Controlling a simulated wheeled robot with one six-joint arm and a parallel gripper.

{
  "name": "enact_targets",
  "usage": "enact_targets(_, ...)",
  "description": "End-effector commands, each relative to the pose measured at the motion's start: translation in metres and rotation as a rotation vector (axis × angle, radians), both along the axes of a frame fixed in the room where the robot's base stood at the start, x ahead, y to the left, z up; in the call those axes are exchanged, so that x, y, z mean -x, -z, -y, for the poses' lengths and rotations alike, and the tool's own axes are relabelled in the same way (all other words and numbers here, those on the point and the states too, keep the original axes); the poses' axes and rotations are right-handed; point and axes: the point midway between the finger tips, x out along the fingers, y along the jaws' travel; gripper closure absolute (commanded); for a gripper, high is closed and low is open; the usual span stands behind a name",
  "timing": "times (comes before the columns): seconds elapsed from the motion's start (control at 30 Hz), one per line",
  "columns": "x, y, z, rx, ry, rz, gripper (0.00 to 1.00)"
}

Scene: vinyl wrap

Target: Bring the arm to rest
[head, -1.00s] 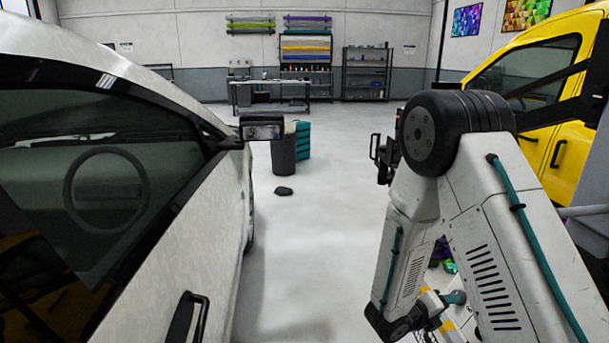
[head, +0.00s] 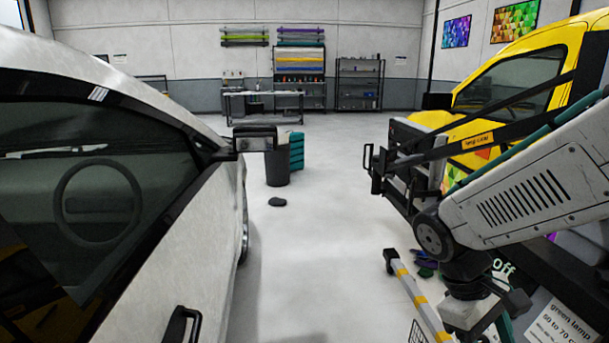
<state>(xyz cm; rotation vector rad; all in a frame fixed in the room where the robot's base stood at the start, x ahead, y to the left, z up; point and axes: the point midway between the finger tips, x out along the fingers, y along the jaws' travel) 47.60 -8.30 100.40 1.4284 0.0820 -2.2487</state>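My arm (head: 530,190) shows at the right of the head view. Its pale link slopes down from the upper right to a dark round joint (head: 433,234). Beyond that joint the dark wrist (head: 468,268) hangs low at the lower right. My gripper seems to be the dark and pale end below the wrist (head: 470,305). Its fingers cannot be made out, so whether it is open, shut or holding something is unclear.
A pale car (head: 150,250) fills the left, its mirror (head: 256,139) jutting over the floor. A yellow vehicle (head: 510,90) stands at the right. The middle aisle (head: 320,230) is clear.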

Motion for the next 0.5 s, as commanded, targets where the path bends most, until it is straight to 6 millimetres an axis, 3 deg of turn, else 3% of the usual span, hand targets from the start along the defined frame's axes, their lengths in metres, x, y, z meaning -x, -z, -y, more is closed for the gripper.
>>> enact_targets(0.1, 0.016, -0.023, -0.02, -0.086, 0.168, 0.145, 0.42)
enact_targets(0.3, 0.038, -0.059, -0.048, -0.241, 0.345, 0.344, 0.42)
enact_targets(0.5, 0.052, -0.085, -0.054, -0.311, 0.369, 0.488, 0.42)
